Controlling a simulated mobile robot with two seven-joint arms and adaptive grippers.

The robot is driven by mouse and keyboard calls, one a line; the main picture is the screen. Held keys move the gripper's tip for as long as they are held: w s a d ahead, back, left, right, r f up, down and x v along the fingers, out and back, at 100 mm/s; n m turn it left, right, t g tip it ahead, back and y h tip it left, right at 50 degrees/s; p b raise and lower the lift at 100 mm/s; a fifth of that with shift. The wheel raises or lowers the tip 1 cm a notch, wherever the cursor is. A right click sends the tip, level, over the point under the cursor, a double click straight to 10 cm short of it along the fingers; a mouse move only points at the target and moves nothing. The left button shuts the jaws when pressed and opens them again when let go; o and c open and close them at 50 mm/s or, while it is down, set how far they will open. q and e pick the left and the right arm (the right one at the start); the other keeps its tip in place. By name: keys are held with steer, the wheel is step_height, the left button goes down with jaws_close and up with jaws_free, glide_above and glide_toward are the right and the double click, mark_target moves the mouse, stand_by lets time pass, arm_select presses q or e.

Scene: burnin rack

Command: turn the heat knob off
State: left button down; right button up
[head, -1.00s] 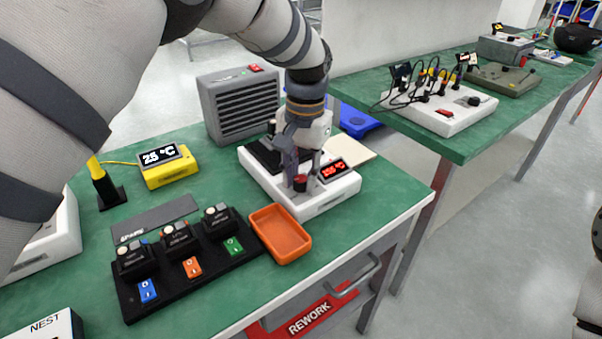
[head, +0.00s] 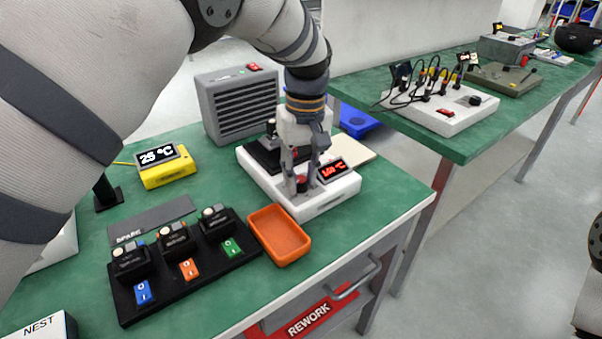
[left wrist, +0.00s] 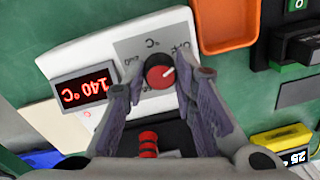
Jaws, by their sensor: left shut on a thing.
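The heat knob (left wrist: 160,72) is a round red dial with a white pointer line, on the white hotplate unit (left wrist: 78,52). In the left wrist view its pointer is turned towards the upper right, where the printed lettering seems to read OFF. My left gripper (head: 301,185) points down over the unit's front and is shut on the knob, one finger on each side. The unit's red display (left wrist: 86,88) reads 140 °C, upside down in the wrist view. It also shows in the head view (head: 333,170). My right gripper is not in view.
An orange tray (head: 304,236) and a black switch strip (head: 192,284) stand in front of the unit. A yellow thermometer (head: 166,172) reads 25 °C. A grey heater box (head: 237,105) stands behind. A second bench (head: 470,140) is at the right.

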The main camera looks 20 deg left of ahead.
mark_target(304, 178)
arm_select(q)
steer(key=shift+f+n, duration=0.15)
steer(key=shift+n, duration=0.35)
steer(key=c, duration=1.3)
jaws_free()
step_height(304, 178, up, 12)
steer(key=shift+w+d, duration=0.2)
